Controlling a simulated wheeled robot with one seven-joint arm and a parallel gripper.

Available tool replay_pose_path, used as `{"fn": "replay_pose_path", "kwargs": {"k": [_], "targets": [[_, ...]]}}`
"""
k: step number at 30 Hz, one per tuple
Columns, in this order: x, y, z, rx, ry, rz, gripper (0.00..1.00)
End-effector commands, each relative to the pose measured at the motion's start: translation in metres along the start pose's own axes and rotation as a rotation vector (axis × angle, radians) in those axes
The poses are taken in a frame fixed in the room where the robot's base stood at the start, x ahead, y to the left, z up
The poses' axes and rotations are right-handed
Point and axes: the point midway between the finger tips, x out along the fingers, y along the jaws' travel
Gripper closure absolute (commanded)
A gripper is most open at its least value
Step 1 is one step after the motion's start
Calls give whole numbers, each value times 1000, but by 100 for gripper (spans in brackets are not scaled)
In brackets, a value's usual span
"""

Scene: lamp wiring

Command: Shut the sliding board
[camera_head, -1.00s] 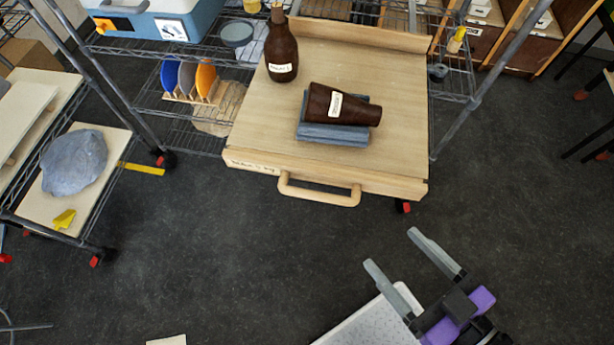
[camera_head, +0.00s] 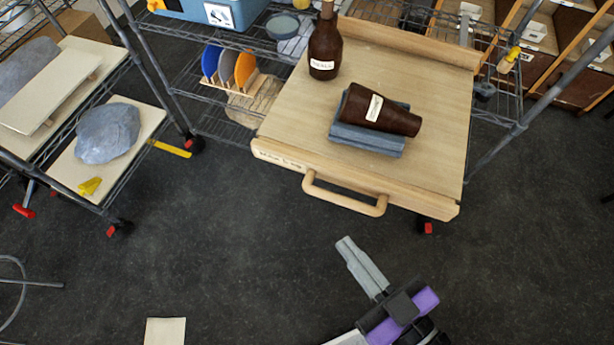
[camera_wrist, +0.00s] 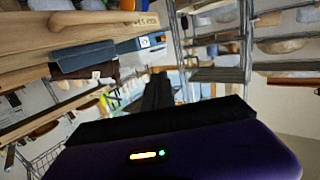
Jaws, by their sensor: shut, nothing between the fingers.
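The sliding board (camera_head: 290,118) is a pale wooden board pulled out from a wire shelf rack, with a raised back edge. Its wooden bar handle (camera_head: 344,196) is on the front edge; the handle also shows at the upper left of the wrist view (camera_wrist: 100,22). A dark brown bottle (camera_head: 325,45) stands upright on the board. A brown tapered vessel (camera_head: 385,112) lies on its side on a grey-blue block (camera_head: 366,140). My gripper (camera_head: 345,243) is shut and empty, in front of and below the handle, apart from it.
A rack at left holds a grey lump (camera_head: 107,133) and a yellow piece (camera_head: 90,186). Coloured discs (camera_head: 228,67) stand in a holder on the shelf left of the board. A pale sheet (camera_head: 165,331) lies on the floor. The dark floor before the board is clear.

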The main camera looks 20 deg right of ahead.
Motion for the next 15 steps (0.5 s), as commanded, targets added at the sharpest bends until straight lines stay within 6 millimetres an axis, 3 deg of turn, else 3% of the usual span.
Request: {"fn": "replay_pose_path", "kwargs": {"k": [1,8,12,15], "targets": [[20,-19,15,-44,4,-44,100],[89,-103,80,-425,-74,-214,100],[125,-147,118,-766,-127,-286,100],[150,-169,139,-1053,-166,-309,100]]}}
